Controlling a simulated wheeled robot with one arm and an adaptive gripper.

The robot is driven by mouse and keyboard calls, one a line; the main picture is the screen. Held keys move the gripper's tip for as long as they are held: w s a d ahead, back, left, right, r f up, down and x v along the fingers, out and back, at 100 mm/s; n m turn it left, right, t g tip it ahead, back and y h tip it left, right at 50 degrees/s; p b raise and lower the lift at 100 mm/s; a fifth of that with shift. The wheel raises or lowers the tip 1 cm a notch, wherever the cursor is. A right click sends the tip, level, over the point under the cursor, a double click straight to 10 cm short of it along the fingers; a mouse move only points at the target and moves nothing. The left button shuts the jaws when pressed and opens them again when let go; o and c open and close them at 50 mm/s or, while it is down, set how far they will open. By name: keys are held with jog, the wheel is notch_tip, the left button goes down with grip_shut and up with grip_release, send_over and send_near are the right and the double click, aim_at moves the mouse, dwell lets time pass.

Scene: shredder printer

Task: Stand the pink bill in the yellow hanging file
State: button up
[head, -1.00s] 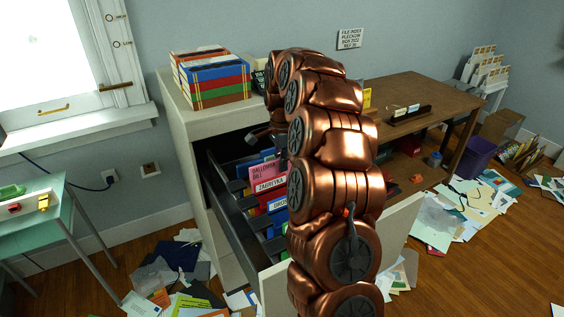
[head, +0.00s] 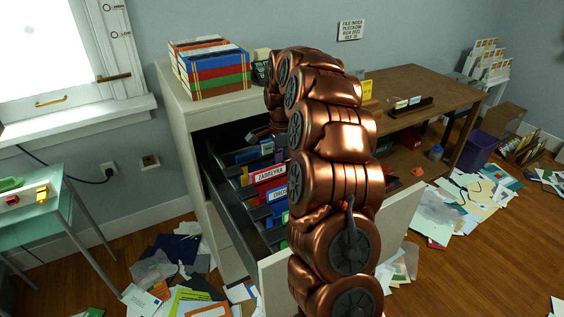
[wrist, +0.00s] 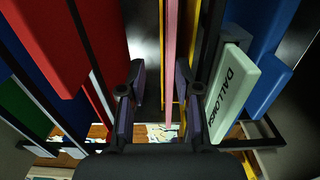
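In the wrist view, the pink bill (wrist: 171,50) shows edge-on as a thin upright strip. Yellow strips of the yellow hanging file (wrist: 192,40) show on both sides of it, so it appears to stand between the file's walls. My gripper (wrist: 160,98) is inside the drawer with its dark fingers apart. The lower end of the pink strip reaches between them, closer to the right finger, with a gap on the left.
The open drawer (head: 229,207) of the cabinet (head: 181,110) holds red, blue and green files. A pale file tab (wrist: 236,85) stands close right of my gripper. A brown desk (head: 440,85) stands behind; papers litter the floor.

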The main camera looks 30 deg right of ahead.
jog(key=shift+r, duration=0.15)
notch_tip(320, 180, up, 12)
dwell(0.7)
jog(key=shift+a, duration=0.1)
dwell(0.7)
jog(key=s+a+r+n+p, duration=0.25)
jog(key=s+a+n, duration=0.75)
jog(key=s+a, duration=0.55)
jog(key=s+a+f+n, duration=0.2)
jog(key=s+n, duration=0.1)
jog(key=s, duration=0.4)
jog(key=s+a+f+n+g+p, duration=0.1)
jog(key=s+a+f+n, duration=0.1)
jog(key=s, duration=0.6)
jog(key=s+a+f+n, duration=0.2)
jog(key=s+a+n, duration=0.2)
jog(key=s, duration=0.3)
jog(key=shift+s+f+g+p, duration=0.25)
jog(key=shift+g+p, duration=0.1)
jog(key=shift+g, duration=0.05)
